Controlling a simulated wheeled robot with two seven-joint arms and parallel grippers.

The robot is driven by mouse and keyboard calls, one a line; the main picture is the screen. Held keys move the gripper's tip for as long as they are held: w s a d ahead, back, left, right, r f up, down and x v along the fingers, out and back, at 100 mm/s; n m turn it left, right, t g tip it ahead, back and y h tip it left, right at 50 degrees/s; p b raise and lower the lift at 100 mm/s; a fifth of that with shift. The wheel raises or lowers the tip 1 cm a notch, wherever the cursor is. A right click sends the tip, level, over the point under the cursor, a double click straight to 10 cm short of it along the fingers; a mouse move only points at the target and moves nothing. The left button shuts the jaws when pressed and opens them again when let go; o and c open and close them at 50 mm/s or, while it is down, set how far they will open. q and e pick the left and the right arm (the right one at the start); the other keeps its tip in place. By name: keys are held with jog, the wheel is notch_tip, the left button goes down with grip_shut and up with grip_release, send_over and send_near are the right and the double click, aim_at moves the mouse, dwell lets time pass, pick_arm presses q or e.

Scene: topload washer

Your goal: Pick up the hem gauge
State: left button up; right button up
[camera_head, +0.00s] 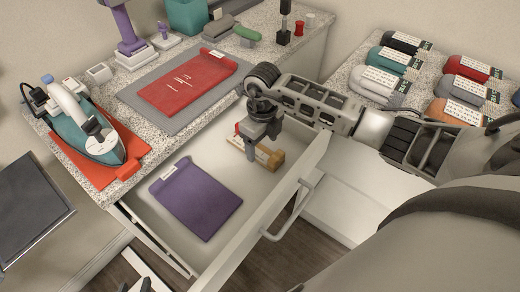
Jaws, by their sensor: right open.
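A small tan wooden piece with a pale face, apparently the hem gauge (273,161), lies in the open drawer (215,143) near its right wall. My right gripper (251,153) points down over it, with its jaws open. The fingers hide part of the piece, and I cannot tell whether they touch it. A small red part shows beside the gripper. What seems to be part of my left gripper (146,285) shows at the bottom edge, mostly cut off, so its jaws cannot be read.
A purple folded cloth (196,198) lies in the drawer. The drawer's front panel and handle (291,212) stand close to my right arm. An iron (85,125) and a red cloth (188,83) are on the speckled counter. Several labelled bundles (400,43) lie at the right.

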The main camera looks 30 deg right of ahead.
jog(key=shift+d+f, duration=0.1)
jog(key=shift+f, duration=1.35)
jog(key=c, duration=1.2)
jog(key=shift+r, duration=0.1)
jog(key=shift+c, duration=0.4)
jog(key=shift+r, duration=0.1)
